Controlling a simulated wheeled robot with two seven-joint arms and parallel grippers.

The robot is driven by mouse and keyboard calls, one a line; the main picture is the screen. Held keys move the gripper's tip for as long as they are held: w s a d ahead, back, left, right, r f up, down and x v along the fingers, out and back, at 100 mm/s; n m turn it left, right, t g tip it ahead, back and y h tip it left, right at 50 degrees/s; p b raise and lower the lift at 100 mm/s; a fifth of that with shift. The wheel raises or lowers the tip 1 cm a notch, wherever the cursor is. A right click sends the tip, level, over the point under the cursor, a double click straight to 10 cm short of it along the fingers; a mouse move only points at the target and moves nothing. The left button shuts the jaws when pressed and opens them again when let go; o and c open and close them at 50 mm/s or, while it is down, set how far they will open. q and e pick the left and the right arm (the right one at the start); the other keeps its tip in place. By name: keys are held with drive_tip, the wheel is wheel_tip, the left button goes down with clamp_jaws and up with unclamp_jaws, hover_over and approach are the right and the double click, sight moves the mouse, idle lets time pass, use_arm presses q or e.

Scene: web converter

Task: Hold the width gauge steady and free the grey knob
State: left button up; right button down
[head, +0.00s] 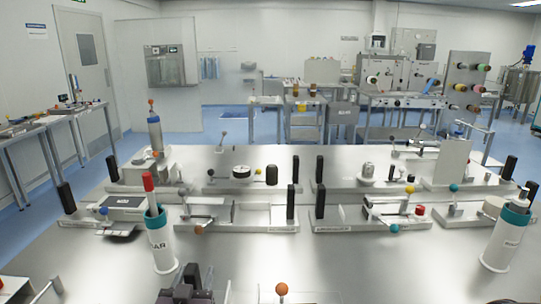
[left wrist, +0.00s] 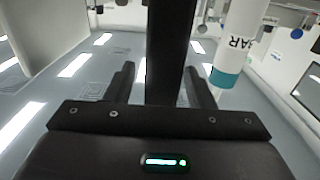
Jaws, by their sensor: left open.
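The fixture labels are too small to read, so I cannot tell for sure which is the width gauge. My right gripper is not in view.
A white bottle with a teal collar (head: 161,246) stands near my left gripper, and it also shows in the left wrist view (left wrist: 240,40). A similar bottle (head: 502,245) stands at right. Several fixtures with black handles line the steel table (head: 350,262). The table's front middle is mostly clear.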

use_arm(q)
drive_tip(key=s, duration=1.1)
